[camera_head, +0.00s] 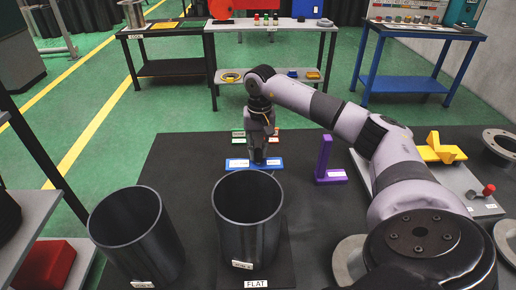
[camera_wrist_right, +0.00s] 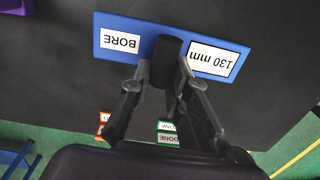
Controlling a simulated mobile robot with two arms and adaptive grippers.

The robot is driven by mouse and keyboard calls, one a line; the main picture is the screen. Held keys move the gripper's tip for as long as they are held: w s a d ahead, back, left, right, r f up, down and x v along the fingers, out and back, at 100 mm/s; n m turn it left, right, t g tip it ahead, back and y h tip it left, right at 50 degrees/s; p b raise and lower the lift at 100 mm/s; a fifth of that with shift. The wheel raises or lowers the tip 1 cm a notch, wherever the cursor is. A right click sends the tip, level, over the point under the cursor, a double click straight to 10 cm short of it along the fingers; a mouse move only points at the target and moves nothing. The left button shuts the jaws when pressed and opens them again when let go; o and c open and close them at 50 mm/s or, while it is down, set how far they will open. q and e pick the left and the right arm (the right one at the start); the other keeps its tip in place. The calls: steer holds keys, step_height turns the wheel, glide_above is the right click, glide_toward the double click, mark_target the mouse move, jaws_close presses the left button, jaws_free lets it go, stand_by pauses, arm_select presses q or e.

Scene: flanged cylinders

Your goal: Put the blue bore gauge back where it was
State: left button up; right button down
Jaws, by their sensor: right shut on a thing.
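The blue bore gauge is a flat blue bar with a dark round handle and white labels reading "BORE" and "130 mm". In the wrist view the bar (camera_wrist_right: 145,48) lies across the top. In the head view the gauge (camera_head: 236,164) is behind the middle dark cylinder. My right gripper (camera_head: 259,158) points down at it, and in the wrist view its fingers (camera_wrist_right: 165,75) are shut on the handle. I cannot tell whether the gauge touches the black table top (camera_head: 185,165). My left gripper is not in view.
Two open dark cylinders (camera_head: 138,235) (camera_head: 250,225) stand in front; the middle one is by a "FLAT" label. A purple L-shaped gauge (camera_head: 325,162) stands right of the blue one. Red and green tags (camera_wrist_right: 168,139) lie near the table's far edge. A yellow block (camera_head: 437,150) is farther right.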

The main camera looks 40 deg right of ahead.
steer(key=shift+f+b, duration=1.05)
steer(key=shift+f, duration=0.55)
steer(key=c, duration=1.4)
jaws_free()
steer(key=shift+c, duration=0.2)
step_height(320, 180, up, 12)
steer(key=shift+s+d, duration=0.1)
